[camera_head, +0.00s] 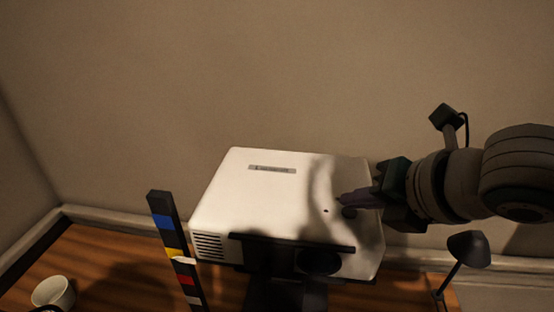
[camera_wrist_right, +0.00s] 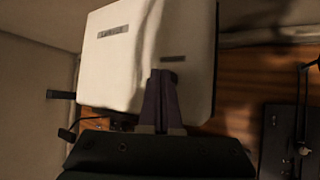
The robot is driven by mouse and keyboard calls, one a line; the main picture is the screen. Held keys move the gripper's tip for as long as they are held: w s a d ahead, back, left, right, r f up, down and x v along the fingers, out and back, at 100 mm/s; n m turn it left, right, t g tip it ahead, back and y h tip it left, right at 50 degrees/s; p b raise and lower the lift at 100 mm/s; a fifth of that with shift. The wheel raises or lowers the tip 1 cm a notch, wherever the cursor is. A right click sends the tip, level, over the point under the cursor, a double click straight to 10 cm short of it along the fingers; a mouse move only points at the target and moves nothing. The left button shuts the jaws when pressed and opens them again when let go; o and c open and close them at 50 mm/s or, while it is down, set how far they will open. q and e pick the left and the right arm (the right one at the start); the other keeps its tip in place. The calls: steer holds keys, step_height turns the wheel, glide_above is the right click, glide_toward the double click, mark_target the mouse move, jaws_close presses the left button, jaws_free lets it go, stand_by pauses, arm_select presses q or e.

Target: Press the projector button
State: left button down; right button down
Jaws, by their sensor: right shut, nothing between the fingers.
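The white projector (camera_head: 262,198) stands on a dark stand above the desk, in the middle of the head view. It also shows in the right wrist view (camera_wrist_right: 130,65). A small dark button (camera_head: 326,211) shows on its top, just left of my fingertips. My right gripper (camera_head: 345,205) comes in from the right, shut and empty, with its fingertips over the right part of the projector's top. In the right wrist view the closed fingers (camera_wrist_right: 160,78) point at the dark strip (camera_wrist_right: 173,58) on the top. I cannot tell whether they touch it. My left gripper is not in view.
A dark upright bar with coloured bands (camera_head: 165,235) stands left of the projector. A white cup (camera_head: 53,292) sits on the wooden desk (camera_head: 110,265) at the lower left. A black lamp-like object (camera_head: 468,249) stands at the right, below my right arm. The wall is close behind.

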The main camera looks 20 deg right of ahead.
steer(key=shift+f, duration=0.2)
stand_by(0.5)
steer(key=shift+r, duration=0.1)
steer(key=shift+r+p, duration=0.55)
steer(key=shift+p, duration=0.3)
steer(key=shift+f, duration=0.1)
step_height(320, 180, up, 6)
steer(key=p, duration=0.6)
steer(key=shift+p, duration=0.4)
